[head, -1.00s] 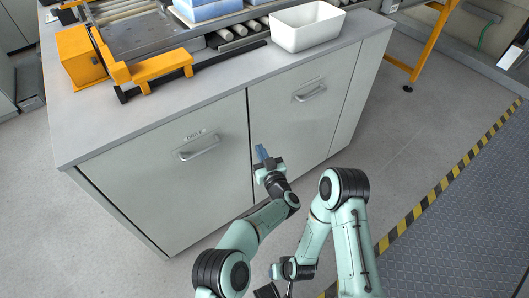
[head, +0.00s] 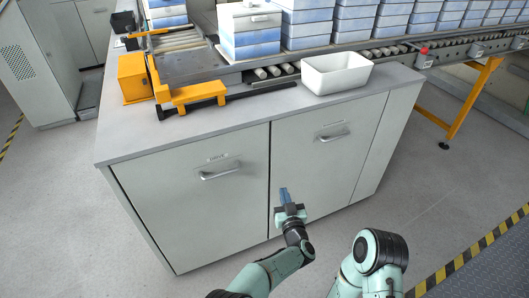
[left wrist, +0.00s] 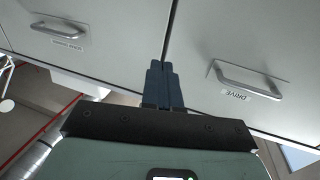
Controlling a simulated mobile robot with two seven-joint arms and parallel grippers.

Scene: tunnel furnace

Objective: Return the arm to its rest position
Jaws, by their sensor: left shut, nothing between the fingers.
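My left gripper (head: 284,195) is shut and empty, its blue fingers together. In the head view it shows in front of the grey cabinet (head: 200,215), just right of the seam between two drawer fronts. In the left wrist view the shut fingers (left wrist: 161,82) point at the cabinet fronts (left wrist: 240,35), close to the seam, with no visible contact. My right arm shows only in part at the bottom of the head view, and its gripper is out of view.
A drawer handle labelled DRIVE (head: 220,172) and another handle (head: 334,135) stick out from the cabinet. On top are a white bin (head: 336,73) and an orange fixture (head: 198,93). Blue-and-white boxes (head: 307,28) line the roller conveyor behind.

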